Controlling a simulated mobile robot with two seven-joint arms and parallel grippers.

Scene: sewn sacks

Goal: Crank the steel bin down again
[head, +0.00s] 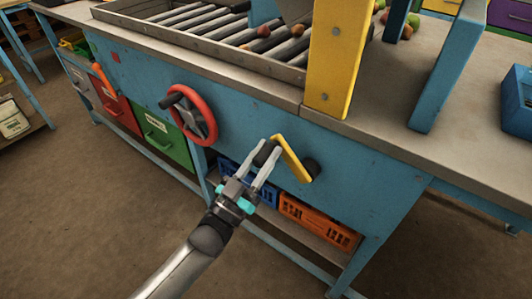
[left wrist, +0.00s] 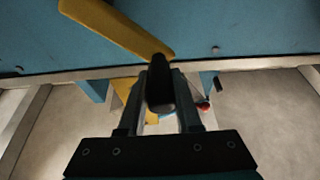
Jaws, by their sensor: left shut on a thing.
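A yellow crank arm (head: 292,160) is mounted on the blue front panel of the bench, with a dark hub (head: 311,169) at its lower right end. The arm slants up and to the left from the hub to a black handle. My left gripper (head: 265,154) is shut on that handle, one finger on each side. In the left wrist view the black handle (left wrist: 160,88) sits between the fingers, and the yellow arm (left wrist: 118,27) runs up and left from it. I cannot make out a steel bin in either view. My right gripper is not in view.
A red handwheel (head: 205,115) with a dark knob is left of the crank. Red and green drawers (head: 165,135) are further left. Orange (head: 318,222) and blue crates sit on the shelf below. A roller bed (head: 215,25) and a yellow post (head: 338,55) stand above.

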